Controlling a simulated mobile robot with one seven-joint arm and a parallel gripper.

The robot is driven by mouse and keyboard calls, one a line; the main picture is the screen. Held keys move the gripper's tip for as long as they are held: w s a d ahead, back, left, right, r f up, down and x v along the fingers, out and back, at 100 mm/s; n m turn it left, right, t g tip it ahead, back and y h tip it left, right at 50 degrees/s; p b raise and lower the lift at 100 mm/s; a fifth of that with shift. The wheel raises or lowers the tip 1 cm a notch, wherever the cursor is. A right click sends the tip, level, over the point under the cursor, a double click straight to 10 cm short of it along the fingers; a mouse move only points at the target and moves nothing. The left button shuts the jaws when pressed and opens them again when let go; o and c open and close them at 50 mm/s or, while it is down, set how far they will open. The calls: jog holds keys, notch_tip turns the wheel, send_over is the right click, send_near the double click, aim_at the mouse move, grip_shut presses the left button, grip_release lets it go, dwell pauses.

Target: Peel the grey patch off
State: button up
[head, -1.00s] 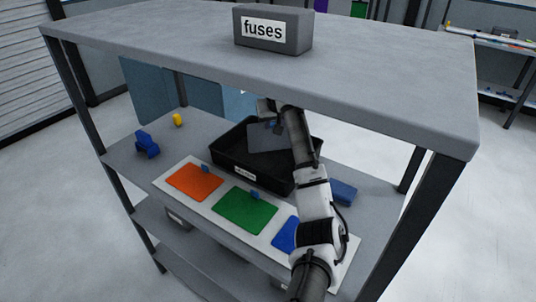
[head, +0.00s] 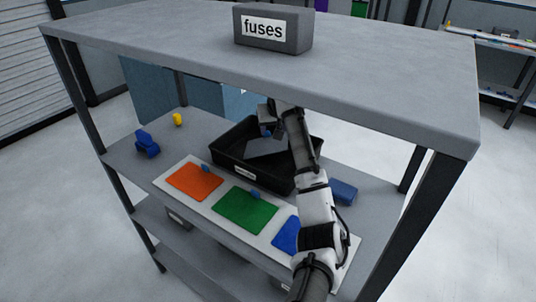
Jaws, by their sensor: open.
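The grey patch (head: 266,149) is a flat dark-grey sheet at the black tray (head: 230,163), partly inside its walls. My arm hides its right end. My gripper (head: 267,131) is open just above the patch, over the back of the tray. Whether the fingers still touch the patch is too small to tell. A white board (head: 178,167) in front of the tray bears an orange patch (head: 193,182), a green patch (head: 245,209) and a blue patch (head: 286,237), partly hidden by my arm. The orange and green patches have small blue tabs.
The upper shelf (head: 390,75) with a grey "fuses" box (head: 272,30) overhangs the work shelf. A blue clamp-like object (head: 146,144) and a yellow piece (head: 178,119) lie at the left. A blue block (head: 343,191) lies right of my arm. Shelf posts stand at the corners.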

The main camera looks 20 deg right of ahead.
jog(key=b+v, duration=0.2)
jog(key=v, duration=0.5)
dwell(0.3)
